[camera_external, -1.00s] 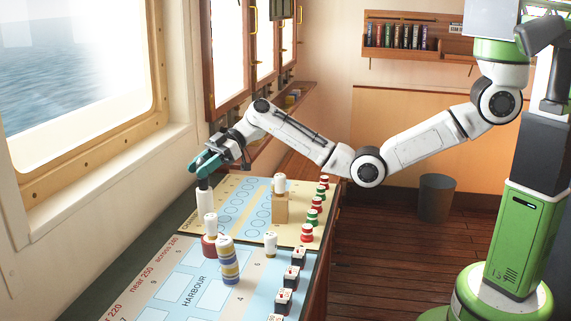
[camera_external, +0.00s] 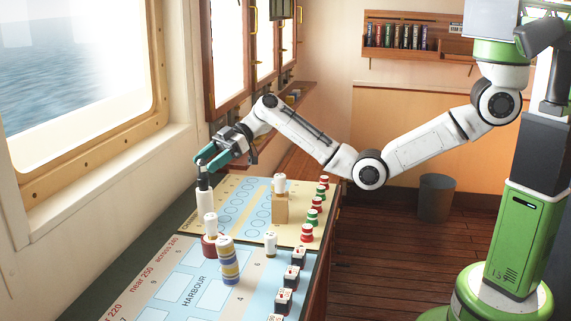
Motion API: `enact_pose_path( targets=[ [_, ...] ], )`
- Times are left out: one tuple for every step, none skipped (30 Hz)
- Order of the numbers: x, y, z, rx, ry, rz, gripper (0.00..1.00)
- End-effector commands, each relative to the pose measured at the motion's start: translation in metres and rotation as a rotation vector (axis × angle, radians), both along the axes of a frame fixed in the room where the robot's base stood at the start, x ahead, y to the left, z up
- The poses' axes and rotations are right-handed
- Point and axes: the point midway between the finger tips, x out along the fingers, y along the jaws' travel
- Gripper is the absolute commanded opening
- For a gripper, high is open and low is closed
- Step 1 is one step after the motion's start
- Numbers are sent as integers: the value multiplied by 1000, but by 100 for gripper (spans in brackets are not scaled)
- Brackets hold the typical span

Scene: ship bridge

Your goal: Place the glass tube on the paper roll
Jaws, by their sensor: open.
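A tall white cylinder (camera_external: 204,204), which looks like the paper roll, stands upright at the far left edge of the chart table. A small dark upright piece (camera_external: 203,181), which looks like the glass tube, stands on its top. My gripper (camera_external: 202,164) has teal fingers, is open and sits just above the dark piece. Whether a fingertip still touches the piece is too small to tell.
A white cylinder on a red base (camera_external: 210,228) and a striped stack (camera_external: 229,263) stand in front. A wooden block (camera_external: 280,208) carries another white cylinder. Several red and green pieces (camera_external: 314,217) line the right edge. The window wall is close on the left.

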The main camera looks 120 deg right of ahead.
Motion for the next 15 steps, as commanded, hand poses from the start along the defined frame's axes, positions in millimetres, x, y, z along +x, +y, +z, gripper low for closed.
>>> enact_pose_path(
  targets=[
    [-11,-3,3,-2,-2,-2,64],
    [-17,-5,5,-2,-3,-3,64],
    [-25,-6,9,-2,-2,-2,64],
    [-30,-6,11,-3,-2,-2,64],
    [-36,-8,14,-3,-3,-2,64],
    [-43,-9,17,-3,-3,-2,64],
    [-48,-11,19,-2,-2,-2,64],
    [-53,-11,21,-2,-2,-2,64],
    [-59,-12,24,-2,-1,-2,64],
    [-63,-13,25,-1,-1,-1,64],
    [-67,-14,27,-3,-1,-1,64],
    [-71,-15,29,-1,-1,-1,64],
    [-74,-15,30,-1,0,-1,64],
    [-76,-15,31,-1,0,-1,64],
    [-79,-16,33,0,0,0,64]
  ],
)
